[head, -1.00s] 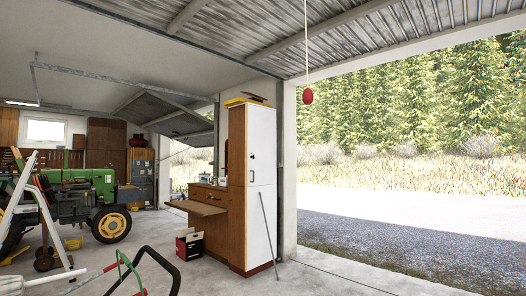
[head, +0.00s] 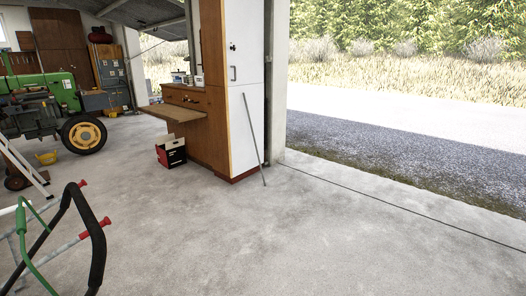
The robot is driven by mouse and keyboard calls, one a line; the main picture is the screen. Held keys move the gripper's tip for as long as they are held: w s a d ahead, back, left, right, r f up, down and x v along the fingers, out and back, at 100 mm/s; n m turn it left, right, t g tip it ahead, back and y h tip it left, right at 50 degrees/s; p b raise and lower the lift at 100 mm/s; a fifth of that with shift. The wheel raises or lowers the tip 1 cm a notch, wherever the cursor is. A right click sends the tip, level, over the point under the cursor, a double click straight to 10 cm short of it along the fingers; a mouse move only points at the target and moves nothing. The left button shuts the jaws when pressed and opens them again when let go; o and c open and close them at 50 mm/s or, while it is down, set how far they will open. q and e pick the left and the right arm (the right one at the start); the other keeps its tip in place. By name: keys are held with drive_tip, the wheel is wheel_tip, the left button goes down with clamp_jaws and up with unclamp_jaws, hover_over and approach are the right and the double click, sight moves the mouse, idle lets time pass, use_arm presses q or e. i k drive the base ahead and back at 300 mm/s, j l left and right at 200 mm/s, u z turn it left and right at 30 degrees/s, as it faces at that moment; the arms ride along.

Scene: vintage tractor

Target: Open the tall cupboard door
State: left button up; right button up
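The tall cupboard (head: 213,90) stands at centre against the garage wall, with brown wooden sides and a white front. Its upper white door (head: 245,45) looks shut, with a dark lock and a small handle (head: 233,73) near its left edge. A lower white panel (head: 243,130) below it is also shut. The cupboard's top is cut off by the frame. A thin grey rod (head: 254,140) leans against the lower front, its foot on the floor. Neither of my grippers shows in the head view.
A drop-down worktop (head: 178,113) juts out left of the cupboard, with a black, white and red box (head: 171,152) below. A green tractor (head: 45,110) stands at left. A black-handled, red-tipped frame (head: 98,240) is at front left. The concrete floor before the cupboard is clear.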

sight(244, 19)
drive_tip(key=i, duration=3.7)
drive_tip(key=i+u, duration=0.1)
drive_tip(key=i, duration=0.75)
drive_tip(key=i+l, duration=0.2)
drive_tip(key=i, duration=0.65)
drive_tip(key=i+j+u, duration=0.05)
